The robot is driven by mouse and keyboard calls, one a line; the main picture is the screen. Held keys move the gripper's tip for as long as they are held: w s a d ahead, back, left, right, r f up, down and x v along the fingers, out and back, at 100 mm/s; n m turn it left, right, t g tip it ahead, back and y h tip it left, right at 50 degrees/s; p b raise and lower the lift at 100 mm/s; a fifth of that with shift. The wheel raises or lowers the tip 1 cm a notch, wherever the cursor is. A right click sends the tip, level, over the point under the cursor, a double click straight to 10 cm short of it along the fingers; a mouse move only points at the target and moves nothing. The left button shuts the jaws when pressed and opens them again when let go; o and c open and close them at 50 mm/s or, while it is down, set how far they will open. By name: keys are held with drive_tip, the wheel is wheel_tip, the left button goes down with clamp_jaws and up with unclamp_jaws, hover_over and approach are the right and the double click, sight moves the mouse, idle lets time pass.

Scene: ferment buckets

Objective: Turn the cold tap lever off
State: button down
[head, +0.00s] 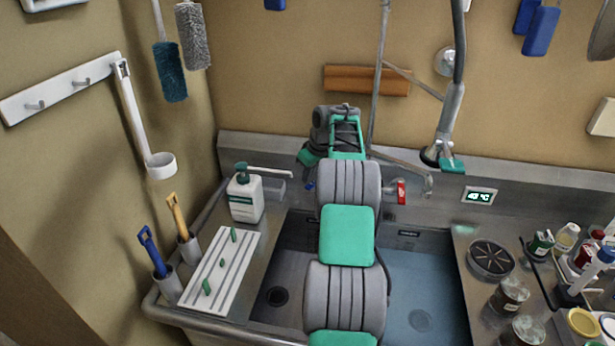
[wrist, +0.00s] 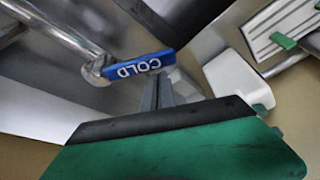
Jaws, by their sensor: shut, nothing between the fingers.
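The cold tap lever (wrist: 138,67) is a blue bar with white COLD lettering, on a chrome pivot at the end of a pipe in the wrist view. In the head view only a small blue bit of it (head: 310,185) shows left of my arm. My gripper (wrist: 163,92) is shut and empty, its grey fingers right by the lever's free end. I cannot tell whether they touch it. In the head view my arm largely hides the tap's left side. The red lever (head: 401,192) shows to the right of my arm.
A soap bottle (head: 245,195) stands left of the tap, with a white ribbed drainboard (head: 222,262) in front of it. A hanging spray hose (head: 450,115) and the tap spout (head: 428,184) are on the right. Jars and bottles crowd the right counter.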

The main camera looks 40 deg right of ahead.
drive_tip(key=shift+s+f, duration=0.1)
drive_tip(key=shift+s+b, duration=0.95)
drive_tip(key=shift+s, duration=0.25)
drive_tip(key=shift+s+d+b, duration=0.15)
drive_tip(key=shift+s+d, duration=0.05)
drive_tip(key=shift+s, duration=0.4)
drive_tip(key=shift+s+d+b, duration=0.15)
drive_tip(key=shift+s, duration=0.4)
drive_tip(key=shift+s+d+f, duration=0.1)
drive_tip(key=shift+s, duration=0.1)
